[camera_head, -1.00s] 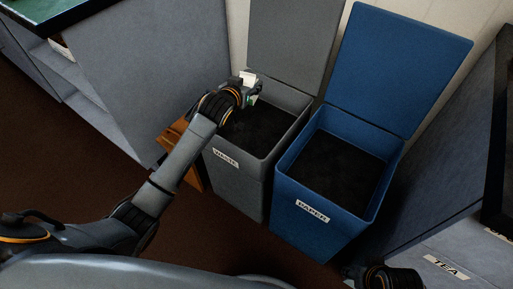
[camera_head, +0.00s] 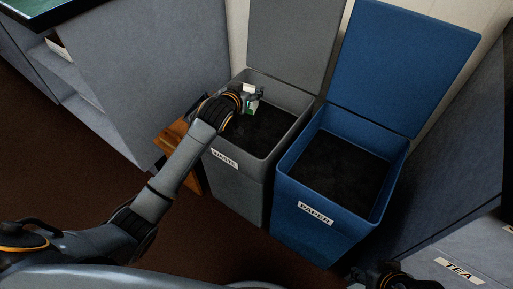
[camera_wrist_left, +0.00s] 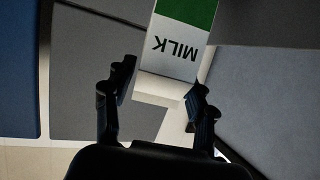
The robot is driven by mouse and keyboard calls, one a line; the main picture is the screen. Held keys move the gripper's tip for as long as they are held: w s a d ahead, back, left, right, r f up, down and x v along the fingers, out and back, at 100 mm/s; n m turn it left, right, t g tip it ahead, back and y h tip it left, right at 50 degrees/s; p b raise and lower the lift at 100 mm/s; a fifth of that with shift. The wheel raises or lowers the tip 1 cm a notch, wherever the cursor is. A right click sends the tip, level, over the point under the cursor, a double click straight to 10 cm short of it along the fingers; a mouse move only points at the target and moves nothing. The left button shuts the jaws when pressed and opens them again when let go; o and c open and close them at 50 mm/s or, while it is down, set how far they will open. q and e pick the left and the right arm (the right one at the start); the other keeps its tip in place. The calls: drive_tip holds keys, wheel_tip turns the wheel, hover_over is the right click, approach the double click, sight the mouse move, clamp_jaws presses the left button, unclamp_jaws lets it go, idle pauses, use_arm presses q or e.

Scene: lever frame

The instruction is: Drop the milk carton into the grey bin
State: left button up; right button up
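The milk carton, white and green, shows in the head view (camera_head: 250,105) over the mouth of the grey bin (camera_head: 241,180). In the left wrist view the carton (camera_wrist_left: 178,50), with upside-down MILK lettering, lies tilted between and beyond the fingers. My left gripper (camera_head: 256,94) is above the back left part of the bin opening. In the left wrist view its fingers (camera_wrist_left: 160,88) are spread wider than the carton's near end, with a narrow gap on the left. Contact on the right cannot be told. My right gripper (camera_head: 395,278) is only partly visible at the bottom edge.
The grey bin, labelled WASTE, has its lid raised behind it. A blue bin (camera_head: 325,225) labelled PAPER stands open close to its right. A wooden piece (camera_head: 172,140) and grey cabinet (camera_head: 150,70) are to the left. A TEA label (camera_head: 459,268) is at lower right.

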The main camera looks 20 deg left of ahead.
use_arm(q)
drive_tip(key=shift+o, duration=1)
drive_tip(key=shift+s, duration=0.1)
drive_tip(key=v, duration=1.2)
